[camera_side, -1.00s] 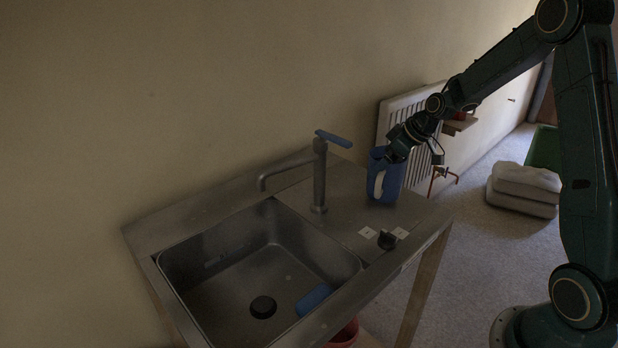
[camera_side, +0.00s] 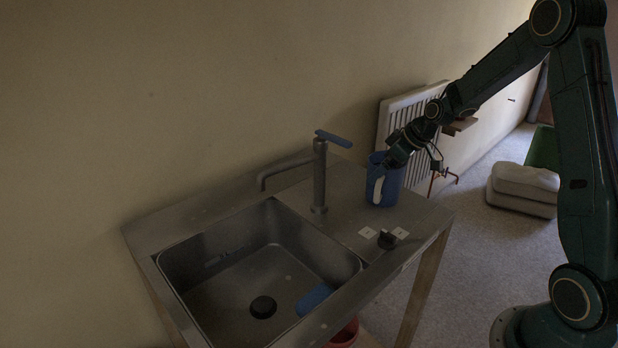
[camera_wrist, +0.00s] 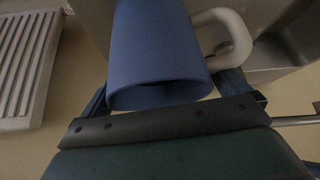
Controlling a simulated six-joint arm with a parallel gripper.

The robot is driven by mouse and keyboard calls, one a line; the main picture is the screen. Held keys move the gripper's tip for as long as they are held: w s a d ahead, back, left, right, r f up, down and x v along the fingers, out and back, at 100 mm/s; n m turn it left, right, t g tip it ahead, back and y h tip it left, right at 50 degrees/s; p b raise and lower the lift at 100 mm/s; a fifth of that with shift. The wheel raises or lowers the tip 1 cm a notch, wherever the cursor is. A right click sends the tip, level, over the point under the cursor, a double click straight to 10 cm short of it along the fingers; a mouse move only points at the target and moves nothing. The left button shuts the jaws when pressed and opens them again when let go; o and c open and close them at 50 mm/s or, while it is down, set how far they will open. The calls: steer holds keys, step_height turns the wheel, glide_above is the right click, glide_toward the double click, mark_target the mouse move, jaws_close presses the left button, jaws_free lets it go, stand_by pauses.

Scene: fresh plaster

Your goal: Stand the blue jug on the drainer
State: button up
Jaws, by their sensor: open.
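The blue jug (camera_side: 377,167) with its pale handle (camera_side: 378,190) stands upright on the drainer (camera_side: 345,190), the flat steel surface right of the sink. Its base appears to touch the steel. My gripper (camera_side: 392,162) is at the jug's upper right side in the side view; its fingertips are hard to make out there. In the wrist view the jug (camera_wrist: 160,45) lies between my open fingers (camera_wrist: 168,90), with its rim towards the camera and its handle (camera_wrist: 238,35) on the right. Whether a finger touches the jug is unclear.
A tap (camera_side: 319,175) with a blue lever stands left of the jug. The sink basin (camera_side: 215,290) holds a blue item (camera_side: 313,298). A dark knob (camera_side: 387,240) sits in front of the jug between white labels. A radiator (camera_side: 400,108) is on the wall behind.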

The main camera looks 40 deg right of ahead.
steer(key=v, duration=1.2)
steer(key=shift+r, duration=0.15)
steer(key=shift+a, duration=0.1)
stand_by(0.3)
steer(key=s+a+r+h, duration=0.1)
steer(key=s+a+r, duration=0.25)
steer(key=a, duration=0.25)
steer(key=s+a+r, duration=0.3)
steer(key=s+a, duration=0.2)
steer(key=a, duration=0.2)
steer(key=s+a+m, duration=0.1)
steer(key=s+a, duration=0.2)
steer(key=s, duration=0.4)
steer(key=s+a+m, duration=0.1)
steer(key=s+a, duration=0.2)
steer(key=s, duration=0.4)
steer(key=shift+s+a+f+m+g+h, duration=0.2)
steer(key=shift+a+f+m+g+h, duration=0.1)
steer(key=shift+a+m+g, duration=0.1)
